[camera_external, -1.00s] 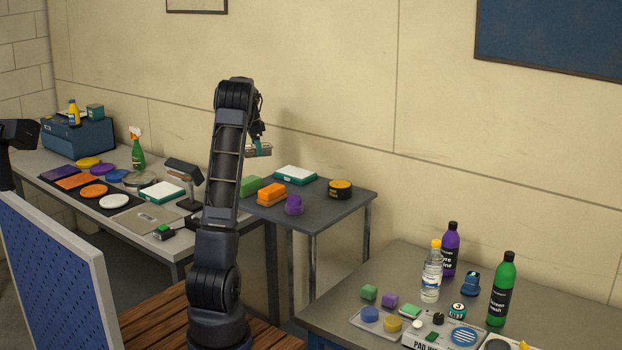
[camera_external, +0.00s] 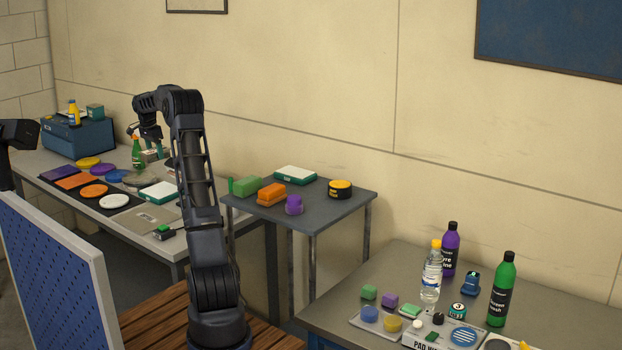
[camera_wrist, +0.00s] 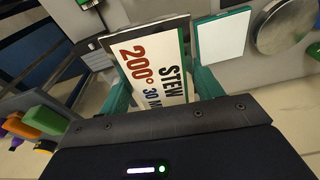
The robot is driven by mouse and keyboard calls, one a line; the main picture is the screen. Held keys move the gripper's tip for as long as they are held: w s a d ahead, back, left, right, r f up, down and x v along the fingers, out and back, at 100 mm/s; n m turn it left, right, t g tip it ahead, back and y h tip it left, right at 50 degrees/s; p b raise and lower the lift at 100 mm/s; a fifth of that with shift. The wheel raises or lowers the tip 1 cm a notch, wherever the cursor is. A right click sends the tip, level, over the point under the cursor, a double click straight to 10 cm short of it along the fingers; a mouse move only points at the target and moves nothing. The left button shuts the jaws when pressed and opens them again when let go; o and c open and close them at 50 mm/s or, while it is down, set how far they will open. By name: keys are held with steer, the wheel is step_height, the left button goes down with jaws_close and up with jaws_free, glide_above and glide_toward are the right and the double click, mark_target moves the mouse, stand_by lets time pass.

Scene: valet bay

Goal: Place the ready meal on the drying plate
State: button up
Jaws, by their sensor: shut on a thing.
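The ready meal (camera_wrist: 150,62) is a flat white carton with green edges and printed "200°" and "30". It is held between the teal fingers of my gripper (camera_wrist: 158,78). In the external view my gripper (camera_external: 152,142) is over the far part of the left bench, near the green spray bottle, and the carton (camera_external: 152,155) is small and partly hidden. I cannot tell for sure which item is the drying plate; a grey flat plate (camera_external: 146,217) lies at the bench front, and a round metal disc (camera_external: 140,179) lies farther back. The disc also shows in the wrist view (camera_wrist: 286,24).
A white-topped green box (camera_external: 160,192) lies beside the disc. Coloured discs and dark mats fill the bench's left part. The green spray bottle (camera_external: 138,153) stands behind. The small table (camera_external: 325,207) holds sponges and a white-topped box.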

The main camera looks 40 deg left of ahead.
mark_target(140, 153)
steer(key=shift+n, duration=0.5)
steer(key=s+a, duration=0.2)
steer(key=s, duration=0.1)
steer(key=s+a, duration=0.1)
steer(key=s, duration=0.1)
steer(key=shift+s+a, duration=0.1)
steer(key=shift+s, duration=0.15)
step_height(140, 153, down, 25)
steer(key=shift+s+a+f, duration=0.1)
steer(key=shift+s, duration=0.05)
steer(key=shift+f, duration=0.1)
steer(key=o, duration=1.2)
steer(key=r, duration=0.4)
steer(key=s+r, duration=0.1)
steer(key=r, duration=0.7)
steer(key=shift+s+r, duration=0.1)
steer(key=shift+s, duration=0.3)
